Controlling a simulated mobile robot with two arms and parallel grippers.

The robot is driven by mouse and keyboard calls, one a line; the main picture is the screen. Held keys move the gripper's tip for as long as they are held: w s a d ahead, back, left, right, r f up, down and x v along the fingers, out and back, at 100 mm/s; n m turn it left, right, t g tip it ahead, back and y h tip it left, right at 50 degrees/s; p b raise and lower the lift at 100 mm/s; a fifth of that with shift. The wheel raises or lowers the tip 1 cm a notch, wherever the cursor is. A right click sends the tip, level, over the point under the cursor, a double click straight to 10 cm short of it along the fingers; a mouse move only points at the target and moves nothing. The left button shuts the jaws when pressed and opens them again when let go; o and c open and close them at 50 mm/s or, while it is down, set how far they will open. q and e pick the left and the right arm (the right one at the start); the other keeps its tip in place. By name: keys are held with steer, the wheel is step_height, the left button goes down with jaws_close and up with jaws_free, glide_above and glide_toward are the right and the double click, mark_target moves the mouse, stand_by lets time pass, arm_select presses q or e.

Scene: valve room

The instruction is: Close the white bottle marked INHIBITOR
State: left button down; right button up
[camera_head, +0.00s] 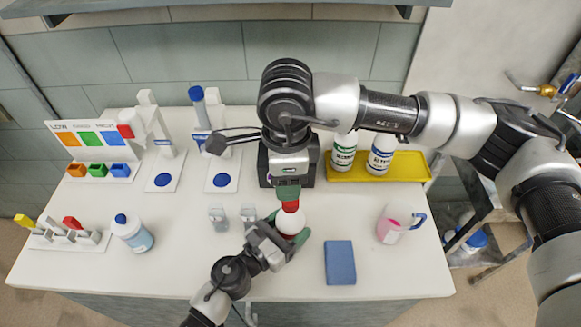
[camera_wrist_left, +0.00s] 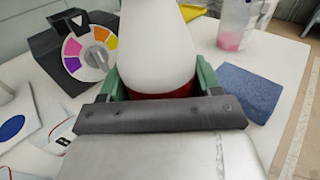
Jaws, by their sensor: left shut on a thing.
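The white bottle (camera_head: 291,222) is in the middle of the table's front part. My left gripper (camera_head: 284,236) is shut around its body. In the left wrist view the white bottle (camera_wrist_left: 158,45) stands between my green fingers, with a red band low on it. Its top is outside that view, and no INHIBITOR lettering shows. My right gripper (camera_head: 289,192) points down from above, its green fingertips at a red cap (camera_head: 291,206). It appears shut on the cap, just over the bottle. I cannot tell whether the cap touches the neck.
A dark box with a coloured dial (camera_wrist_left: 90,50) stands behind the bottle. A blue cloth (camera_head: 340,262) and a pitcher with pink liquid (camera_head: 395,223) are at right. A yellow tray (camera_head: 412,166) holds two bottles. A blue-capped bottle (camera_head: 132,233) and two small clear containers are at left.

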steer(key=n, duration=0.4)
steer(key=shift+d+r, duration=0.15)
steer(key=shift+r, duration=0.1)
steer(key=n, duration=0.4)
steer(key=shift+w+d+r, duration=0.1)
steer(key=shift+d+r, duration=0.05)
steer(key=shift+r, duration=0.1)
steer(key=shift+f, duration=0.1)
glide_above(290, 224)
steer(key=w, duration=0.2)
steer(key=shift+w+f, duration=0.1)
steer(key=shift+f, duration=3.85)
steer(key=shift+c, duration=0.3)
